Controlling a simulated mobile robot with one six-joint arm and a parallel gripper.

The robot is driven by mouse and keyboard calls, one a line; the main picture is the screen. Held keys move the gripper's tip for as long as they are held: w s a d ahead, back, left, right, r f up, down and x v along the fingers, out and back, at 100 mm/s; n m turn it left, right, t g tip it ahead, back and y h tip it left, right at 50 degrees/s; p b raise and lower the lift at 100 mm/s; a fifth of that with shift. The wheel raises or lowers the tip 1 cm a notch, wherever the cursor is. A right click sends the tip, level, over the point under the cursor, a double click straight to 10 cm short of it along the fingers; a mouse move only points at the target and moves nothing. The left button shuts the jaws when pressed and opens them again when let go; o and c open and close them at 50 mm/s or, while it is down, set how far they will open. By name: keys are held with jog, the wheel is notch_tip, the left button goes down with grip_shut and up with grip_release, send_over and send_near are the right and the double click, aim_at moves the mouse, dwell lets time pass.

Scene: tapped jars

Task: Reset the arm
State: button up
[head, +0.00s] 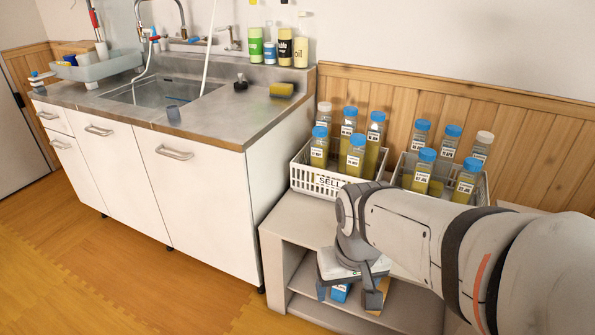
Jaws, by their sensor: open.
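My arm reaches in from the right, and my gripper (348,296) points down in front of the low shelf unit (283,222). Its jaws are open, with two fingers apart. Nothing is visibly held, though a blue item (341,292) shows behind or between the fingers; I cannot tell its exact place. A white basket (313,180) marked "SELL" holds several jars of yellowish liquid, mostly blue-capped. A second white basket (484,190) to its right holds several similar jars, partly hidden by my arm.
A counter with a sink (160,90) stands at left, its white cabinets (205,195) beside the shelf unit. A yellow sponge (282,90) and several bottles (285,45) are on it. The wooden floor (120,270) at front left is clear.

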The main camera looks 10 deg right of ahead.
notch_tip(320, 180, up, 23)
jog(key=t+p, duration=0.1)
jog(key=p, duration=1.9)
jog(key=shift+r, duration=0.2)
